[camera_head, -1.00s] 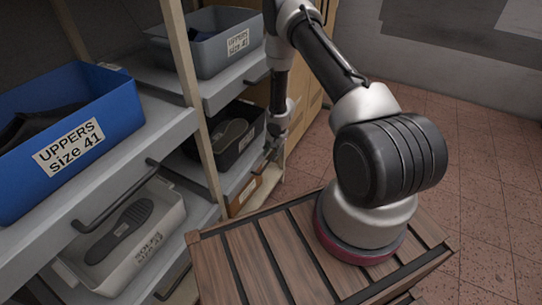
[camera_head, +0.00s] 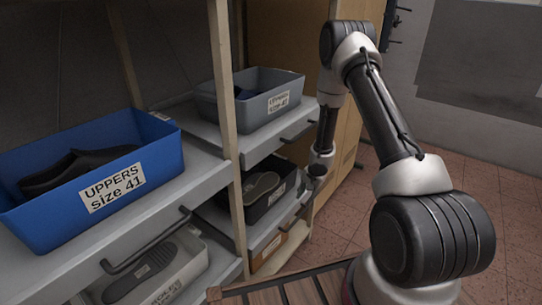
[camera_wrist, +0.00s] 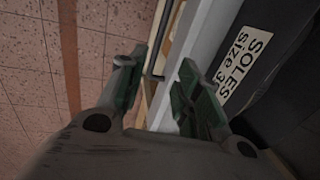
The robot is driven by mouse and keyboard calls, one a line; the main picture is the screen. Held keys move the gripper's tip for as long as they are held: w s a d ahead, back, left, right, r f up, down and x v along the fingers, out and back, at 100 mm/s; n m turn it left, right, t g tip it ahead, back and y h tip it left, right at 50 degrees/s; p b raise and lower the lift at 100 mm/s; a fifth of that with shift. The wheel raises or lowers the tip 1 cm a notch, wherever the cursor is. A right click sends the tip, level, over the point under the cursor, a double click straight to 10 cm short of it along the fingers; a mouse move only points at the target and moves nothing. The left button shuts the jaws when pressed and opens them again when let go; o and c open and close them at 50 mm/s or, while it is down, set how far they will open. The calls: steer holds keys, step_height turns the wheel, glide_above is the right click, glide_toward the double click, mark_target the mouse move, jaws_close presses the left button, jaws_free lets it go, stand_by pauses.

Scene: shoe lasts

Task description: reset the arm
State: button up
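My arm rises from the wooden-slatted base at the lower right and bends down in front of the shelf rack. My gripper (camera_wrist: 160,85) shows in the wrist view with its two green-grey fingers apart and nothing between them. It is beside the front edge of a shelf, by a black bin (camera_wrist: 280,70) labelled as soles; the size on the label is partly cut off. In the head view the gripper hangs near the same black bin (camera_head: 283,203), which holds a shoe sole; its fingers are too small to make out there.
A blue uppers bin (camera_head: 160,165), size 41, stands on the left shelf. A grey uppers bin (camera_head: 290,85) sits above the black bin. A pale bin (camera_head: 190,285) with a sole is at lower left. Shelf handles (camera_head: 150,245) jut forward. Tiled floor (camera_head: 350,215) lies right.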

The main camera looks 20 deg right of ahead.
steer(key=s+d+r+n+g+h, duration=0.1)
steer(key=s+d+n+g+h, duration=0.2)
steer(key=s+d+n, duration=0.4)
steer(key=s+d+r+n+g+h, duration=0.1)
steer(key=s+r, duration=0.2)
steer(key=r, duration=0.3)
steer(key=s+d+r, duration=0.2)
steer(key=s+r, duration=0.1)
steer(key=r, duration=0.2)
steer(key=s+a+r+t+y, duration=0.1)
steer(key=s+a+r+t, duration=0.1)
steer(key=s+r, duration=0.5)
steer(key=s+a+r+n+t, duration=0.1)
steer(key=s+a+r, duration=0.3)
steer(key=r, duration=1.3)
steer(key=s+a+r+n+t+y, duration=0.1)
steer(key=s+a+r+t, duration=0.2)
steer(key=s+r, duration=0.7)
steer(key=shift+a+r+y, duration=0.3)
steer(key=shift+a+r, duration=0.05)
steer(key=shift+r, duration=0.55)
